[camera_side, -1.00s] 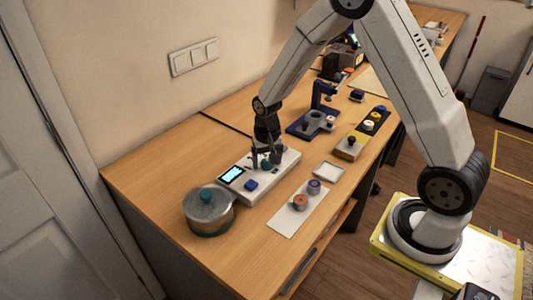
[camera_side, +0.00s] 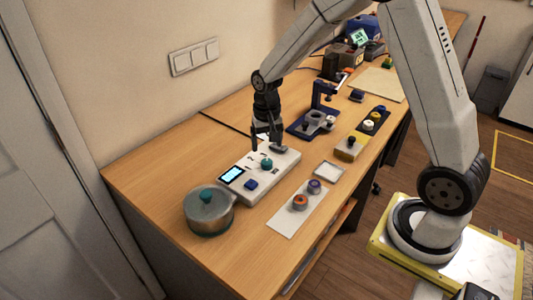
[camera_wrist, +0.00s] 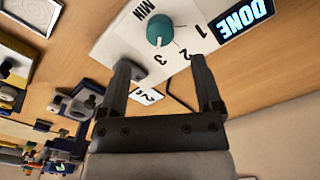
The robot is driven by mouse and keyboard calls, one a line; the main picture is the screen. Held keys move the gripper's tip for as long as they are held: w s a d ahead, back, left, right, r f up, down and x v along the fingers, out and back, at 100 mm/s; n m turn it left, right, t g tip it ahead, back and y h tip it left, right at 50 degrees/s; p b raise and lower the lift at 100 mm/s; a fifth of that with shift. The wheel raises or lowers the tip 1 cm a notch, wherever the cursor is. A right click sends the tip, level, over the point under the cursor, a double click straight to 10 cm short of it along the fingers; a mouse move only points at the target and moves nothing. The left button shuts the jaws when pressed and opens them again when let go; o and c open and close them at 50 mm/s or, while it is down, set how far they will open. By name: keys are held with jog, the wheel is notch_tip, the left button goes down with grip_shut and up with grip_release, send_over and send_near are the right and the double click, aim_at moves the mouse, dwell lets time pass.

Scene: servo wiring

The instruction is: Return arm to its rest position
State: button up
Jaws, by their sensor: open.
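My gripper (camera_side: 266,143) is open and empty, above the far end of the white control box (camera_side: 276,176). In the wrist view its two fingers (camera_wrist: 157,88) stand apart with nothing between them. The teal knob (camera_side: 266,164) on the box is clear of the fingers. The wrist view shows the knob (camera_wrist: 160,29) beside a printed scale with 1, 2, 3 and MIN. The box's lit screen (camera_wrist: 245,12) reads DONE.
A grey pot (camera_side: 209,213) with a teal lid knob stands at the table's near left. A white strip (camera_side: 286,219) with two round parts lies in front of the box. A blue fixture (camera_side: 302,127) and a yellow block (camera_side: 350,148) stand to the right. A wall is behind.

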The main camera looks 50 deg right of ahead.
jog(key=shift+r, duration=0.75)
jog(key=shift+s, duration=0.1)
jog(key=shift+s+a+r, duration=0.1)
jog(key=shift+s+a, duration=0.1)
jog(key=shift+a, duration=0.05)
jog(key=s+a+n+t, duration=0.1)
jog(key=s+a+n, duration=0.1)
jog(key=s, duration=0.4)
jog(key=s+a+r+n+t, duration=0.1)
jog(key=s+a+n, duration=0.2)
jog(key=s+n, duration=0.2)
jog(key=shift+s+a+r+t, duration=0.15)
jog(key=shift+s+a+t, duration=0.2)
jog(key=shift+s, duration=0.55)
